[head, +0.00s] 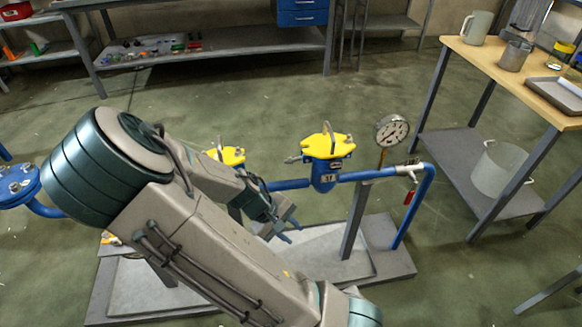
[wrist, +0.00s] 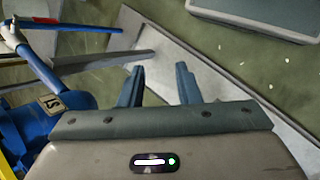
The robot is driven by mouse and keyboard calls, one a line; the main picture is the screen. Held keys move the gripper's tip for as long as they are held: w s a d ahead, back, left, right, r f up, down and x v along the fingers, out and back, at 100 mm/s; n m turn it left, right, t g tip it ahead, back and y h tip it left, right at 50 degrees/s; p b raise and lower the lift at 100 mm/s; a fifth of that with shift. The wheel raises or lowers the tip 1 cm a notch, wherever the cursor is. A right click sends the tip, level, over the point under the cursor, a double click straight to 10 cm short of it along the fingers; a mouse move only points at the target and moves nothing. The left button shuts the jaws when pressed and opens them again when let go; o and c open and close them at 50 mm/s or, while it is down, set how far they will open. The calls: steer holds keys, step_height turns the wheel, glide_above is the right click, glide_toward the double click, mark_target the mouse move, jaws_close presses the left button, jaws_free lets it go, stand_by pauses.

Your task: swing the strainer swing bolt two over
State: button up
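A blue strainer (head: 325,174) with a yellow lid (head: 325,146) and a hoop handle stands on the pipe run in the head view. Small grey bolt pieces show at the lid's rim, and one grey piece (head: 293,159) juts out at its left; I cannot tell which is swing bolt two. A second yellow lid (head: 229,155) is partly hidden behind my arm. My gripper (head: 291,232) is below and left of the first strainer, apart from it. In the wrist view my gripper (wrist: 158,84) has its fingers apart with nothing between them. A labelled blue body (wrist: 45,112) is at the left there.
Blue pipe (head: 372,174) runs right from the strainer to a red-tagged valve (head: 408,188). A pressure gauge (head: 391,131) stands close to the lid's right. A grey post (head: 355,220) rises from the skid (head: 392,258). A wooden-topped bench (head: 490,58) is at right.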

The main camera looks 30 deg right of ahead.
steer(key=w+d+f+n+t+h+b, duration=0.1)
steer(key=w+d+h+b, duration=0.1)
steer(key=n+t+h+b, duration=0.4)
steer(key=n+t+h, duration=0.1)
steer(key=t+h, duration=0.25)
glide_toward(291, 161)
steer(key=shift+t+y, duration=0.35)
steer(key=shift+y, duration=0.1)
steer(key=b+x, duration=0.2)
steer(key=x, duration=0.8)
steer(key=shift+s+d+r+b, duration=0.1)
steer(key=shift+d+r+b, duration=0.05)
steer(key=shift+d+b, duration=0.2)
steer(key=shift+a, duration=0.1)
jaws_close()
